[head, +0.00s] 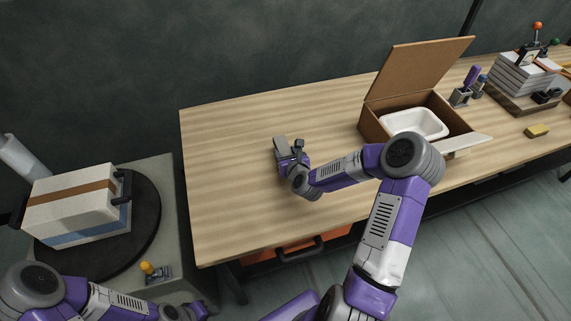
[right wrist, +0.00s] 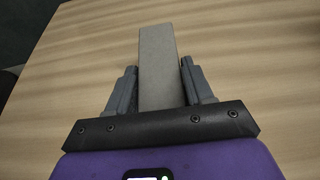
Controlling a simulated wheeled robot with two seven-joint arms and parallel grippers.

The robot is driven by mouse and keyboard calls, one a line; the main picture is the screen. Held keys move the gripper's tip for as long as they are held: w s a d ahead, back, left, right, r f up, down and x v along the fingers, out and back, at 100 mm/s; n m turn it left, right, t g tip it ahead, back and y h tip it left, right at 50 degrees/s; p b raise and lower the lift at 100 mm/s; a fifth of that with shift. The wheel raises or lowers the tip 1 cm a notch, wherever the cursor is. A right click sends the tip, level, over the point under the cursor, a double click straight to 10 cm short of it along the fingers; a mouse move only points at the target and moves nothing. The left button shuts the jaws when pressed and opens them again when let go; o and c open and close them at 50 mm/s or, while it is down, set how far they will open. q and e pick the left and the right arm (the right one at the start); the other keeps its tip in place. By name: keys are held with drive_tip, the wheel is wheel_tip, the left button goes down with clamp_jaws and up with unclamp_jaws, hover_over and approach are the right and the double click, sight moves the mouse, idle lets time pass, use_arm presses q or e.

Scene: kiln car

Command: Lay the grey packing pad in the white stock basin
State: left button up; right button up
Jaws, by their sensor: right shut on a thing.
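The grey packing pad (right wrist: 159,62) is a flat oblong block between the fingers of my right gripper (right wrist: 160,82) in the right wrist view. In the head view my right gripper (head: 291,150) is over the left part of the table, shut on the pad (head: 281,146). I cannot tell whether the pad touches the table. The white stock basin (head: 441,129) sits inside an open cardboard box at the right, well away from the gripper. My right arm hides part of the box front. My left arm is at the lower left; its fingers are not clearly seen.
The cardboard box (head: 374,124) has its lid raised at the back and a flap out at the right. A pen holder (head: 461,97), a paper stack (head: 519,77) and a yellow sponge-like block (head: 537,131) stand farther right. The wooden table (head: 225,180) is clear on the left.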

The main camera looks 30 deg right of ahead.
drive_tip(key=shift+f+b, duration=0.5)
drive_tip(key=shift+f, duration=1.3)
drive_tip(key=shift+f, duration=0.2)
drive_tip(key=o, duration=1)
drive_tip(key=shift+r, duration=0.1)
